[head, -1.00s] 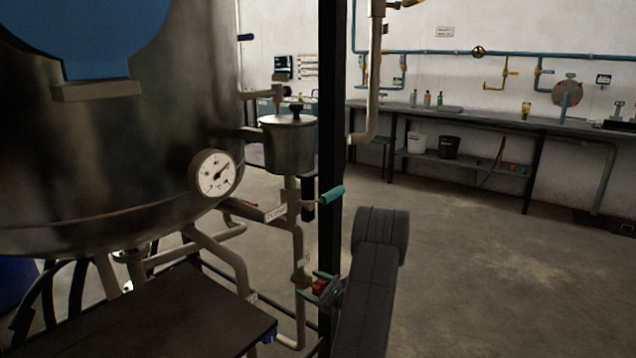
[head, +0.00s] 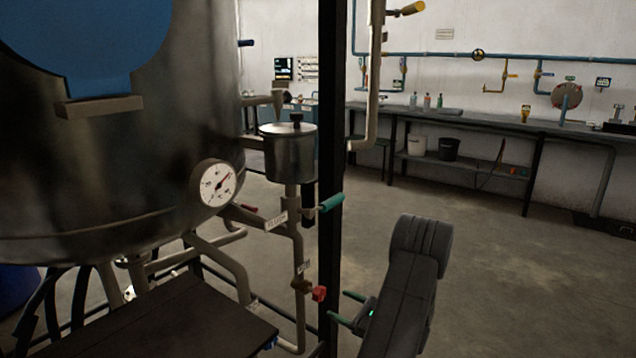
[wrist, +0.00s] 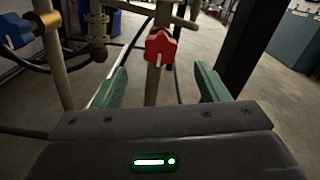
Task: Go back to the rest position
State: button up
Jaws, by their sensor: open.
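My gripper (head: 343,307) is in the lower middle of the head view, with its two green fingers apart and nothing between them. It stands just right of a red valve knob (head: 319,293) on a vertical pipe, with a gap between them. In the wrist view my gripper (wrist: 160,88) shows both green fingers spread. The red knob (wrist: 161,47) is ahead of the fingertips there, apart from them.
A dark post (head: 331,130) stands close to my gripper. A metal tank (head: 120,180) with a dial gauge (head: 215,185) fills the left. A teal-handled valve (head: 331,203) sits above the red knob. A blue knob (wrist: 15,32) is at left in the wrist view. Floor at right is clear.

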jog(key=w+a+n+b, duration=0.3)
jog(key=n+b, duration=0.3)
jog(key=n, duration=0.4)
jog(key=w+a+n+b, duration=0.3)
jog(key=a+n+b, duration=0.3)
jog(key=n, duration=0.4)
jog(key=shift+w, duration=0.3)
dwell(0.7)
jog(key=shift+a, duration=0.1)
dwell(0.3)
